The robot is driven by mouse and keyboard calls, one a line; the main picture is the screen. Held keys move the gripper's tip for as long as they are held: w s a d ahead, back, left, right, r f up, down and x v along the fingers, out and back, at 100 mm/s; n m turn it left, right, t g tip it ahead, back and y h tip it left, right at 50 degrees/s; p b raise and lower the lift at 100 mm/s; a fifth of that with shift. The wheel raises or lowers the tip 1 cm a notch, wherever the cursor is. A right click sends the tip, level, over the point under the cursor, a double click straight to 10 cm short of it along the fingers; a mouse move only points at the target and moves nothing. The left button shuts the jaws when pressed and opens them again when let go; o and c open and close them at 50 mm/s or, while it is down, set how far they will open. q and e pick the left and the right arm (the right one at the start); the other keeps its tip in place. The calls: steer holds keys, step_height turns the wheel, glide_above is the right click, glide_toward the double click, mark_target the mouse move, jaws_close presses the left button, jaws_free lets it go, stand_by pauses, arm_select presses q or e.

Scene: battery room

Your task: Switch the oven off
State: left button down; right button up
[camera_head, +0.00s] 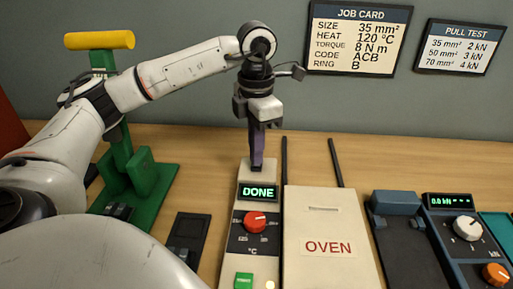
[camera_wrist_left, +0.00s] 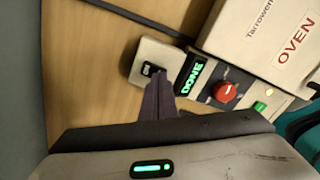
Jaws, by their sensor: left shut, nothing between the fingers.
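The oven (camera_head: 320,215) is a cream box on the bench labelled OVEN, and it also shows in the left wrist view (camera_wrist_left: 262,30). Its control panel stands to its left, with a lit display (camera_head: 259,192) reading DONE, a red knob (camera_head: 255,222) and a green button (camera_head: 243,281). A small black switch (camera_wrist_left: 150,69) sits on the cream far end of the panel in the left wrist view. My left gripper (camera_head: 257,166) is shut and empty, pointing down, its tips right at this switch. The fingers partly hide the switch; contact is unclear. My right gripper is out of view.
A green press with a yellow handle (camera_head: 99,41) stands at left, behind my left arm. A dark device (camera_head: 187,238) lies left of the panel. A blue-grey tester (camera_head: 400,235) with dials stands right of the oven. Wall cards hang behind.

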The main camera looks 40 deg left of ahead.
arm_select(q)
steer(key=shift+f+b, duration=0.55)
steer(key=shift+f, duration=0.2)
steer(key=shift+s, duration=0.1)
stand_by(0.3)
steer(key=shift+r+p, duration=2.95)
steer(key=shift+r, duration=0.6)
steer(key=shift+f, duration=0.1)
